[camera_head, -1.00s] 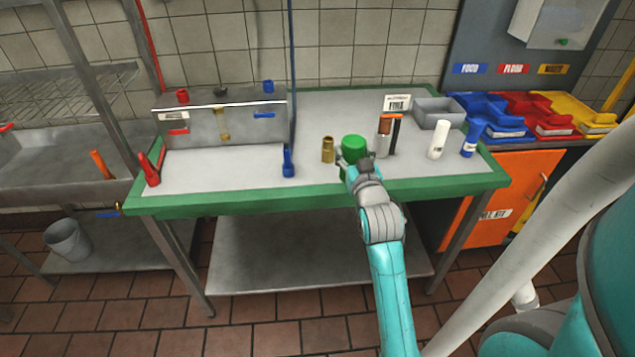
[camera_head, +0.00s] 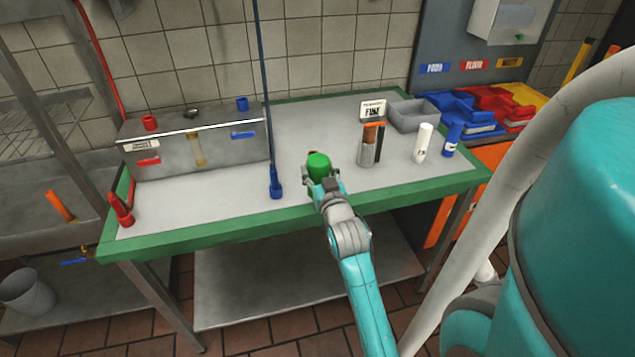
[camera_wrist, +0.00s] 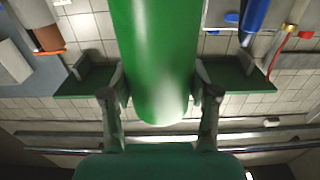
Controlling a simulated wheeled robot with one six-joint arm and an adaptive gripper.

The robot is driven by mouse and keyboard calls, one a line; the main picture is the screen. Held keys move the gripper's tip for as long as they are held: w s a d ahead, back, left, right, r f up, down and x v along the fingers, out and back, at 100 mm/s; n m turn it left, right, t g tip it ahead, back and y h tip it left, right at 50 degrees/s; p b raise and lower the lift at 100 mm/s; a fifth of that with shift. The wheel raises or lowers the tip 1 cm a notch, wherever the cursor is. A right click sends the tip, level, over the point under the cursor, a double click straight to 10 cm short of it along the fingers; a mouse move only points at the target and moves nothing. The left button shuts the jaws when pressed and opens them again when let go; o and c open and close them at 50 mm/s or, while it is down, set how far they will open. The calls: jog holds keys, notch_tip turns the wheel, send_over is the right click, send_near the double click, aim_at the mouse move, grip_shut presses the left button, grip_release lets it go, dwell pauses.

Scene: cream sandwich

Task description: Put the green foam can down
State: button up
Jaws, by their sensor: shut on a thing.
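The green foam can (camera_head: 318,165) is held in my gripper (camera_head: 322,184) over the front middle part of the table (camera_head: 215,192). Its rounded green top shows in the head view. In the wrist view the green can (camera_wrist: 155,60) runs between the two fingers of my gripper (camera_wrist: 160,85), which are shut on it from both sides. I cannot tell whether the can's bottom touches the table, as my gripper hides it.
A blue upright tool (camera_head: 275,185) stands left of the can, near a metal box (camera_head: 195,150). A grey holder (camera_head: 368,153), a white bottle (camera_head: 423,143), a blue bottle (camera_head: 452,140) and a grey bin (camera_head: 412,116) stand to the right. Bare tabletop lies between the can and the holder.

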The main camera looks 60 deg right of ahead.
aim_at(318, 182)
jog(key=shift+f, duration=1.8)
jog(key=o, duration=1.5)
jog(key=shift+f, duration=0.15)
